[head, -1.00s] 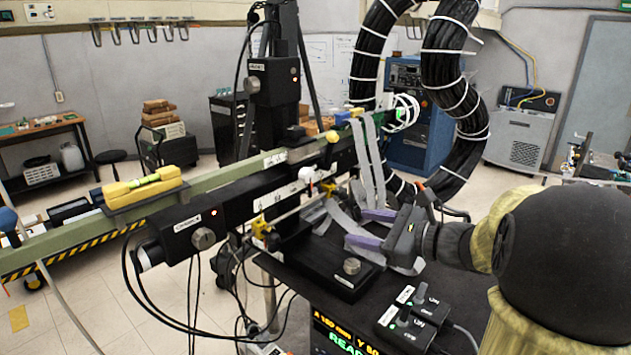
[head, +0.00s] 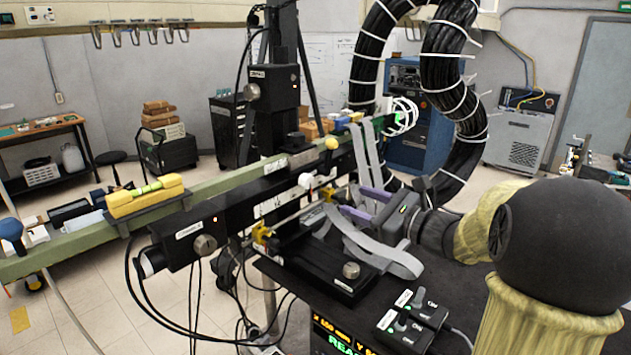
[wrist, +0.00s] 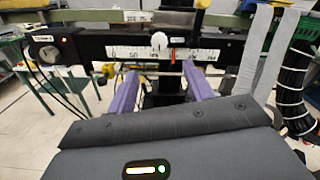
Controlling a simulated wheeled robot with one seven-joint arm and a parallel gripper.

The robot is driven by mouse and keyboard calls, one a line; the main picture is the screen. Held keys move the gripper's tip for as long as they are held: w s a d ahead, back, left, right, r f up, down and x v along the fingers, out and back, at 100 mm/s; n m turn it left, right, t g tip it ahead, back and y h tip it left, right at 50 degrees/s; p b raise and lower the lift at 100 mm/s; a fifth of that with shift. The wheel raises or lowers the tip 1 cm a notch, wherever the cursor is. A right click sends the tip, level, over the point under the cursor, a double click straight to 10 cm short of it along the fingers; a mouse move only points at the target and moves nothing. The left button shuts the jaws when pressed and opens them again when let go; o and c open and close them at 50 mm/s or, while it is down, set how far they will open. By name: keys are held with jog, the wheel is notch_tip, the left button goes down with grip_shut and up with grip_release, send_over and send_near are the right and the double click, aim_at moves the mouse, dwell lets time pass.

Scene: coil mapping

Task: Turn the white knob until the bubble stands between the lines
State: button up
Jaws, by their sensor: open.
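The white knob (head: 306,180) sits on the front of a long black rail, near a scale strip; it also shows in the wrist view (wrist: 160,40). A yellow level (head: 145,196) with a green vial (head: 147,188) rests on the green beam at left. Its bubble and lines are too small to read. My gripper (head: 354,200) is open, its two purple fingers pointing at the rail, to the right of the knob in the head view. In the wrist view the fingers (wrist: 160,76) stand apart below the knob, not touching it. Nothing is between them.
Grey straps (head: 370,165) hang beside my gripper. A black cable bundle (head: 452,75) loops behind. A metal-knobbed black block (head: 330,265) and two switch boxes (head: 412,315) sit on the dark table (head: 440,275). A yellow ball-like knob (head: 332,143) is above the rail.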

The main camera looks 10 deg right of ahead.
aim_at(310, 183)
jog(key=p+x, duration=0.4)
jog(key=x, duration=0.8)
jog(key=shift+w+a, duration=0.2)
jog(key=shift+c, duration=0.4)
